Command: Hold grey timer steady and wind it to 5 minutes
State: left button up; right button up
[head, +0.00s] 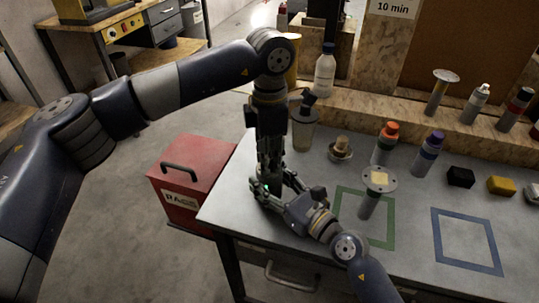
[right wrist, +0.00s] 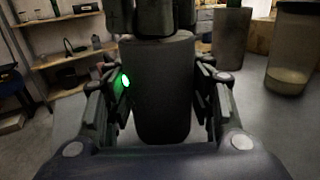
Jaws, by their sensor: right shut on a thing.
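The grey timer (right wrist: 160,90) stands upright in the right wrist view, a dark grey cylinder with a small green light glowing at its left side. My right gripper (right wrist: 162,98) is shut on its body, one finger on each side. In the head view my right gripper (head: 272,190) comes in low from the right, near the table's left edge. My left gripper (head: 269,165) points straight down from above onto the timer's top. Its fingers (right wrist: 165,16) show at the top edge of the right wrist view. The timer's top and any dial marks are hidden, and whether the left fingers grip is unclear.
The table (head: 320,240) carries a green square outline (head: 392,230) with a round-topped post in it, and an empty blue square outline (head: 466,240). A clear cup (head: 304,135) stands close behind the grippers. Bottles and small blocks stand right. A red box (head: 190,175) is left of the table.

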pick_arm(q)
jog(key=o, duration=0.5)
notch_tip(320, 180, up, 12)
jog(key=shift+r, duration=0.1)
dwell(0.5)
pick_arm(e)
jog(key=o, duration=1.3)
jog(key=shift+c, duration=0.2)
